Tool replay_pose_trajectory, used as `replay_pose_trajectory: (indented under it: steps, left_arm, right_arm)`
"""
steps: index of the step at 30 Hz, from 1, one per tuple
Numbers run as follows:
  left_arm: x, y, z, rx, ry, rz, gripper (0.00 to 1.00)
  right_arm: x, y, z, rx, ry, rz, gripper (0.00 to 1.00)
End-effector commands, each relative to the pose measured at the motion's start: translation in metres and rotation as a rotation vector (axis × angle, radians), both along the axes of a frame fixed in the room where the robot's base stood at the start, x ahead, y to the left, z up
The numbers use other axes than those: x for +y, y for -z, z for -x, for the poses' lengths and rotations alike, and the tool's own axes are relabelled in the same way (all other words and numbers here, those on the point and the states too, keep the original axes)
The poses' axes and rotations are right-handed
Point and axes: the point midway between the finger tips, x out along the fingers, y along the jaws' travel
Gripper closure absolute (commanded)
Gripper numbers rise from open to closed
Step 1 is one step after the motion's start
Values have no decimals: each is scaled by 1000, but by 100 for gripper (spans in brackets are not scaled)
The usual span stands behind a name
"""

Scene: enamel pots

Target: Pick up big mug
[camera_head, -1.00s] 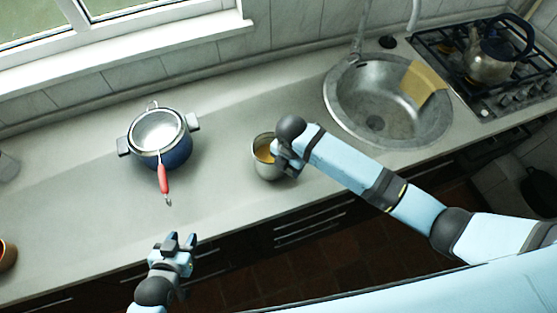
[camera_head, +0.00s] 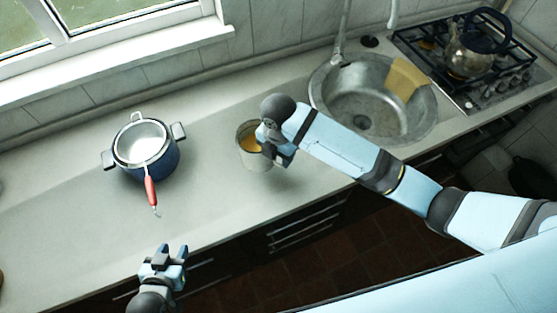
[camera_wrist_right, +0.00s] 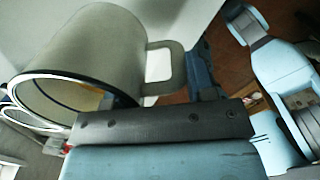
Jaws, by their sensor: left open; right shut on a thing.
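The exact contact of the fingers is partly hidden by my own wrist. My left gripper (camera_head: 163,254) is open and empty near the counter's front edge, away from the mug.
A dark blue pot (camera_head: 163,165) stands left on the counter (camera_head: 70,215), with a strainer with a red handle (camera_head: 150,190) resting in its top. A round sink (camera_head: 340,115) holds a yellow cloth or board (camera_head: 405,78). A kettle (camera_head: 468,55) sits on the stove.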

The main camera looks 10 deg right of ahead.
Motion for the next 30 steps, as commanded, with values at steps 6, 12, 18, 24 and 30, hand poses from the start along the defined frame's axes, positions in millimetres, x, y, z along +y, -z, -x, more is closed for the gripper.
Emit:
replay_pose_trajectory:
  steps: [6,12,18,24,30]
  left_arm:
    - [0,5,3,5,2,-1,57]
    - [-2,8,4,7,1,4,57]
    - [-4,10,3,7,0,7,57]
    - [-4,7,0,2,0,7,57]
    - [-4,2,-3,-6,0,7,57]
  right_arm:
    - [1,-32,-1,-5,-1,-3,100]
    - [1,-58,-1,-5,-1,-3,100]
    - [1,-81,-1,-4,-1,-4,100]
    - [0,-101,-1,-4,-2,-1,100]
    - [0,-113,-1,-5,-1,-2,100]
